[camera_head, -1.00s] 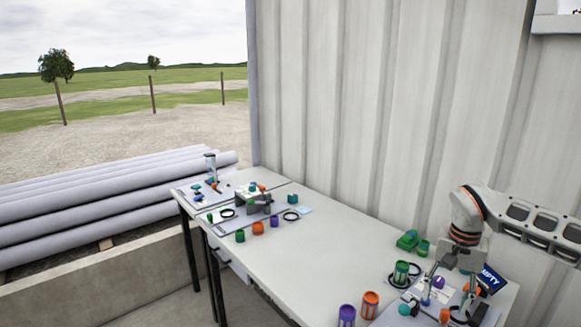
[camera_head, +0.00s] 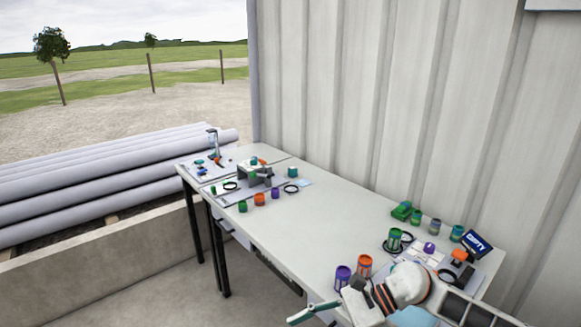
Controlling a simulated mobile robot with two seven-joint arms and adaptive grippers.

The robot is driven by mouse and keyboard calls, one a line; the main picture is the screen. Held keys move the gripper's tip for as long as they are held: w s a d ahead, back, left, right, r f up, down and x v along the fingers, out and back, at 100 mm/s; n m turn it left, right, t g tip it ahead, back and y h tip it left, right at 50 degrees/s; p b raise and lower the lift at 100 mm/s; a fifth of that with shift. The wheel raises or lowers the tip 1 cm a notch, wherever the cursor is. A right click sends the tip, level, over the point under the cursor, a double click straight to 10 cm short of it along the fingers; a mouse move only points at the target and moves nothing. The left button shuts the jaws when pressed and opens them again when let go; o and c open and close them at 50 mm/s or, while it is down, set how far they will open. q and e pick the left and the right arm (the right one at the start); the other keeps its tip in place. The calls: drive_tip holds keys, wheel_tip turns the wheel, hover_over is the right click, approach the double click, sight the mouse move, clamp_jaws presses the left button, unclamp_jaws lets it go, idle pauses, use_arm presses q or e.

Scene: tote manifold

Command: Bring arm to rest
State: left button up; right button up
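My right arm comes in from the right, low over the near right part of the long white table (camera_head: 310,225). My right gripper (camera_head: 322,314) is at the bottom of the view, by the table's front edge, pointing left. One greenish-grey finger shows clearly. The other is mostly cut off or hidden, so its opening is unclear. Nothing is seen held in it. My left gripper is out of view.
A purple cup (camera_head: 343,277) and an orange cup (camera_head: 365,266) stand close to my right gripper. A green cup (camera_head: 394,239), a green block (camera_head: 402,210) and a dark sign (camera_head: 476,244) stand farther back. The table's middle is clear.

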drive_tip(key=a+r+m+t+y, duration=0.5)
drive_tip(key=a+m+t+y, duration=0.15)
drive_tip(key=m, duration=0.85)
drive_tip(key=s+d+f+m+t+h, duration=0.1)
drive_tip(key=d+f+m+t+h, duration=1.15)
drive_tip(key=m, duration=1.65)
drive_tip(key=s+d+f+m+g+h, duration=0.4)
drive_tip(key=s+d+f+m+g, duration=0.2)
drive_tip(key=s+d+f+m, duration=0.3)
drive_tip(key=s+d+f, duration=0.3)
drive_tip(key=s+f, duration=0.1)
drive_tip(key=f, duration=0.2)
drive_tip(key=shift+d+f+m+g, duration=0.25)
drive_tip(key=shift+d+m+g, duration=0.05)
drive_tip(key=shift+m, duration=0.1)
